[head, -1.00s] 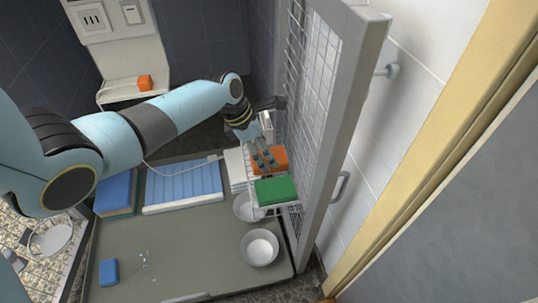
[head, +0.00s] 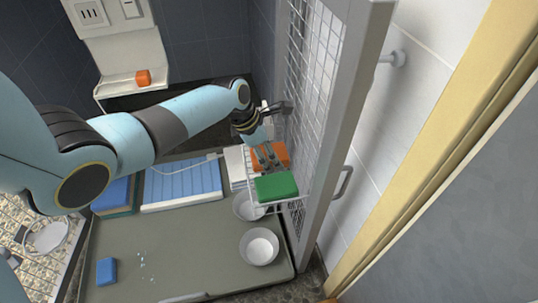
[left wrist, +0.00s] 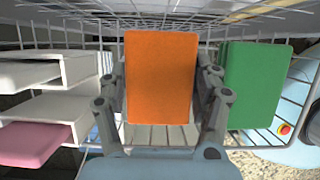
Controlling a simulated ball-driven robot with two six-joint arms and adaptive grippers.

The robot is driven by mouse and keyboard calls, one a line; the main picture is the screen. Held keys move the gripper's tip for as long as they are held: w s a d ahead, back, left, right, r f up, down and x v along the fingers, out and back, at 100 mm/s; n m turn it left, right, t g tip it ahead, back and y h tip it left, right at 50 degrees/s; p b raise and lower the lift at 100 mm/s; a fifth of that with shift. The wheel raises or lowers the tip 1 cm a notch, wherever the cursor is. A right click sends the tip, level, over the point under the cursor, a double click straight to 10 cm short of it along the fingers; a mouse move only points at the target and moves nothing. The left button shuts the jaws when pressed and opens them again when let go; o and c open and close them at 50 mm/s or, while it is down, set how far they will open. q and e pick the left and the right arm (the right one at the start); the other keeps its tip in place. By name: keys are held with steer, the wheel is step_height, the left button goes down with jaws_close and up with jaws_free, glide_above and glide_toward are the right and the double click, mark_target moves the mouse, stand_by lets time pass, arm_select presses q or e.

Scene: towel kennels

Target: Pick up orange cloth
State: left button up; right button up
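The orange cloth (head: 280,151) is a folded block in a white wire basket on the inside of the mesh door. It stands behind the green cloth (head: 276,187). My left gripper (head: 268,158) reaches into the basket from above at the orange cloth. In the left wrist view, the orange cloth (left wrist: 161,78) fills the space between the two fingers of the left gripper (left wrist: 162,75), one on each side. The fingers are spread; whether they touch the cloth is hard to tell. The green cloth (left wrist: 257,85) is just right of the right finger. My right gripper is out of view.
The open mesh door (head: 352,120) stands close to the right of the left gripper. Two bowls (head: 259,247) sit below the basket on the grey floor tray (head: 185,255). A blue block (head: 106,271) lies at the tray's left. Another orange block (head: 143,77) sits on a shelf behind.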

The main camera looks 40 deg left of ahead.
arm_select(q)
steer(key=shift+f, duration=0.1)
steer(key=c, duration=0.5)
steer(key=shift+o, duration=0.2)
steer(key=shift+a+r, duration=0.1)
steer(key=shift+r, duration=0.2)
steer(key=p+v, duration=0.1)
steer(key=v, duration=0.1)
steer(key=p+v, duration=0.2)
steer(key=w+d+p+v, duration=0.1)
steer(key=p+v, duration=0.1)
steer(key=v, duration=0.1)
steer(key=shift+w+r, duration=0.1)
steer(key=shift+r, duration=0.2)
steer(key=s+a+p, duration=0.3)
steer(key=s+a, duration=0.9)
steer(key=s, duration=0.2)
steer(key=shift+a+f+p, duration=0.25)
steer(key=shift+a+p, duration=0.05)
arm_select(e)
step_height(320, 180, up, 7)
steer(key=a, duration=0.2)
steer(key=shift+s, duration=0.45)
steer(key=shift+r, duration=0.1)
